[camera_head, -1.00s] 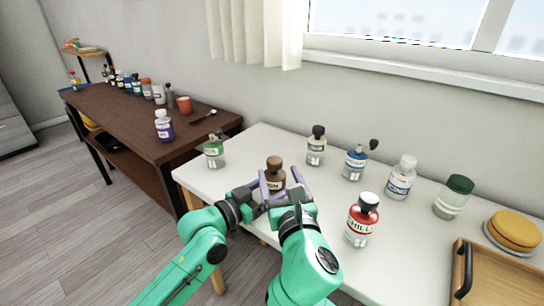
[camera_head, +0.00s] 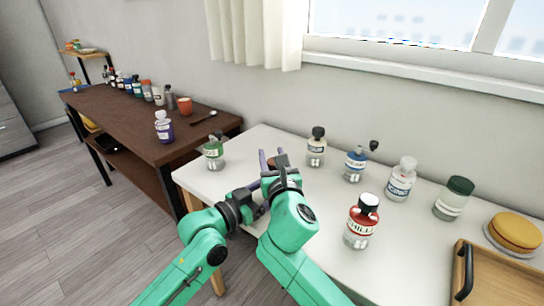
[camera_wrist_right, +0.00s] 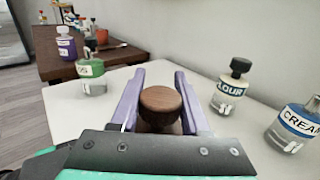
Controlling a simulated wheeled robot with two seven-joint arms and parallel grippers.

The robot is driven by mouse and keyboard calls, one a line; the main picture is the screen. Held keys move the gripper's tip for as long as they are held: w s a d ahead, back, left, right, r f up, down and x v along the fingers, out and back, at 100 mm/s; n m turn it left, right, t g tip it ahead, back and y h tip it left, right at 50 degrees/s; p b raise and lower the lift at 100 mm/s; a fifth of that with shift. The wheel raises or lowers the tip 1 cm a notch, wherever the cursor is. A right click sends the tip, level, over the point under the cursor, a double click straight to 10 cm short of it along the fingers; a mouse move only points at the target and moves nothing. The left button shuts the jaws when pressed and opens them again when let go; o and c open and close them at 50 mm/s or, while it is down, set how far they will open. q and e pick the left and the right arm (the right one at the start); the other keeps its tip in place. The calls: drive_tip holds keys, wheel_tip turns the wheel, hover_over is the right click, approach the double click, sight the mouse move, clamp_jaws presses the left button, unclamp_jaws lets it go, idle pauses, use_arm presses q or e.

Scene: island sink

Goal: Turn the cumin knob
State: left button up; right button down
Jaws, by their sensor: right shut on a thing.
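The cumin bottle's round brown knob (camera_wrist_right: 161,104) is between the purple fingers of my right gripper (camera_wrist_right: 157,82) in the right wrist view. In the head view only a bit of the brown knob (camera_head: 284,160) shows behind my right gripper (camera_head: 273,157), which is shut on it from above. The bottle's body is mostly hidden by my right arm. My left gripper (camera_head: 260,208) is low at the bottle's near side, partly covered by the right arm; its grip cannot be made out.
A green-labelled bottle (camera_head: 214,152) stands left of the knob, a flour bottle (camera_head: 316,148) behind to the right, and a red chilli bottle (camera_head: 361,222) at the right front. More bottles and a wooden tray (camera_head: 497,276) are further right on the white table (camera_head: 250,150).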

drive_tip(key=m+h, duration=0.2)
drive_tip(key=h, duration=0.1)
drive_tip(key=d+m+h, duration=0.1)
drive_tip(key=m+h, duration=0.1)
drive_tip(key=h, duration=0.1)
drive_tip(key=shift+h, duration=0.3)
drive_tip(key=shift+c, duration=1.8)
unclamp_jaws()
drive_tip(key=s+a, duration=0.2)
drive_tip(key=s, duration=1)
